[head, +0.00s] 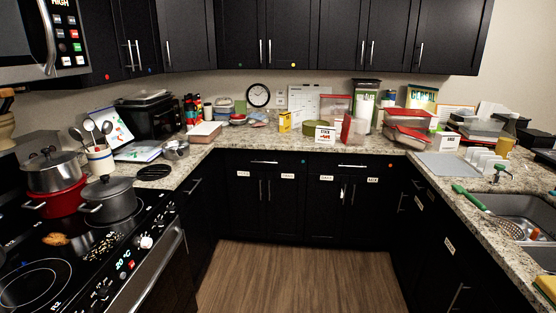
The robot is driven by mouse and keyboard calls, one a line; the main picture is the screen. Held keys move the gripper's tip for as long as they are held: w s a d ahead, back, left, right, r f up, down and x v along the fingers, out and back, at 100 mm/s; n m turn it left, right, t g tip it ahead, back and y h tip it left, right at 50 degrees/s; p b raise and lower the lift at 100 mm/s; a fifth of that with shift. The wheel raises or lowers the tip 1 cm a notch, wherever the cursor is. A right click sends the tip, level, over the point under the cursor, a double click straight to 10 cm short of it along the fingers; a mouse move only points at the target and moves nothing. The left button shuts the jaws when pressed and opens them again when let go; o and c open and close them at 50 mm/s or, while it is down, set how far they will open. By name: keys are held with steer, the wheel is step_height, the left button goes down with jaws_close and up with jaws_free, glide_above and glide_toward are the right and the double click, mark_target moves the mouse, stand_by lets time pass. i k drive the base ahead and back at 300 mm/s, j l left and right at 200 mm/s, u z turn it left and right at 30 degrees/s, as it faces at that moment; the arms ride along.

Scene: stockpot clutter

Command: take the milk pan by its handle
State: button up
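A small steel pan (176,151) stands on the counter at the left, behind the stove. It looks most like a milk pan, but I cannot be sure at this size, and its handle is not clear. On the stove, a grey lidded pot (112,202) stands on a burner. To its left, a steel lidded pot (52,172) sits on top of a red pot (60,203). My gripper is not in the head view.
A utensil crock (100,159) and a black trivet (154,172) lie between the stove and the small pan. Bottles (190,110) and boxes crowd the back counter. A sink (520,212) is at right. The wooden floor (295,275) in the middle is clear.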

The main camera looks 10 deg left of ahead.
mark_target(175, 151)
steer(key=i+l+u, duration=0.1)
steer(key=i, duration=1.65)
steer(key=i+j+u, duration=0.2)
steer(key=i, duration=0.5)
steer(key=i+l+u, duration=0.25)
steer(key=i, duration=0.4)
steer(key=i+u, duration=0.2)
steer(key=i, duration=0.5)
